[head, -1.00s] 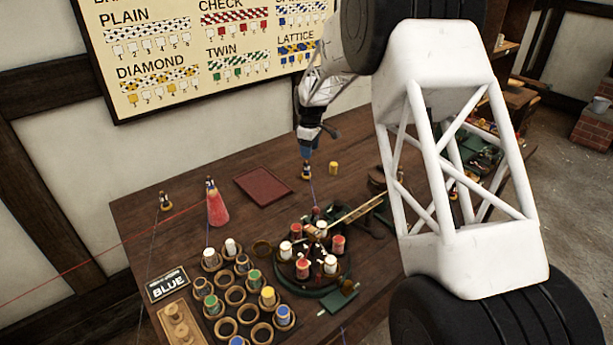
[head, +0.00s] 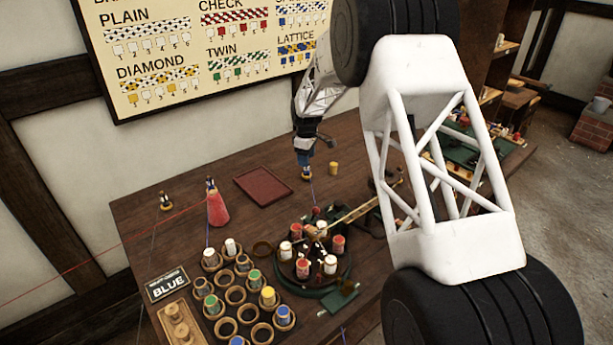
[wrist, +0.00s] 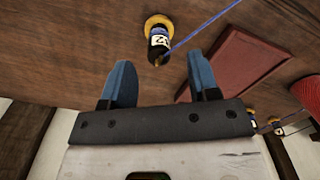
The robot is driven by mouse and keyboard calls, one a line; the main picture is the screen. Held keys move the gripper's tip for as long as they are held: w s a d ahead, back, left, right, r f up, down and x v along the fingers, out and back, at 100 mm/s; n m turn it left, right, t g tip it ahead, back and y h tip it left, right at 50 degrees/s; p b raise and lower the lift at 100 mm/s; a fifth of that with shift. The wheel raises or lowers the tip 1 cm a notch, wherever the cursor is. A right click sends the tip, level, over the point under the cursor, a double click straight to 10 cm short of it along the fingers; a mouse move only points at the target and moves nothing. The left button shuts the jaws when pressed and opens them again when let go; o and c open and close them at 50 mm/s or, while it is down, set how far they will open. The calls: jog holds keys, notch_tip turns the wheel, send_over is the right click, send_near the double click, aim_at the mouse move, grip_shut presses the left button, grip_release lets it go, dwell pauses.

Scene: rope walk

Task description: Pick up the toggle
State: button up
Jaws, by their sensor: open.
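A small dark piece with a pale label and a yellow round base, which I take to be the toggle (wrist: 159,42), stands on the bench with a blue cord running from it. In the head view only its yellow base (head: 306,177) shows clearly, below my gripper (head: 304,167). In the wrist view my gripper (wrist: 162,72) is open, with its two blue fingers apart. The toggle shows just beyond the fingertips, roughly between their lines; nothing is held. I cannot tell whether the fingertips are beside it or still above it.
A dark red tray (head: 264,187) lies left of the gripper, with a red cone (head: 217,208) beyond it. A yellow cylinder (head: 333,168) stands close on the right. A round stand with bobbins (head: 302,268) is in front. Taut cords cross the bench.

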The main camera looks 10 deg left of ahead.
jog(key=shift+f, duration=0.1)
jog(key=shift+f, duration=2.55)
jog(key=c, duration=1)
jog(key=shift+r, duration=0.15)
jog(key=shift+w+r, duration=0.1)
jog(key=shift+r, duration=1.4)
jog(key=shift+s+d+r, duration=0.1)
jog(key=shift+s+r, duration=0.05)
jog(key=shift+s, duration=0.15)
jog(key=s+d, duration=0.1)
jog(key=s, duration=0.4)
jog(key=s+d+r, duration=0.1)
jog(key=s+d, duration=0.1)
jog(key=s, duration=0.3)
jog(key=s+d, duration=0.1)
jog(key=s, duration=0.3)
jog(key=shift+s+d+r, duration=0.2)
jog(key=shift+s+d, duration=0.15)
jog(key=shift+s, duration=0.05)
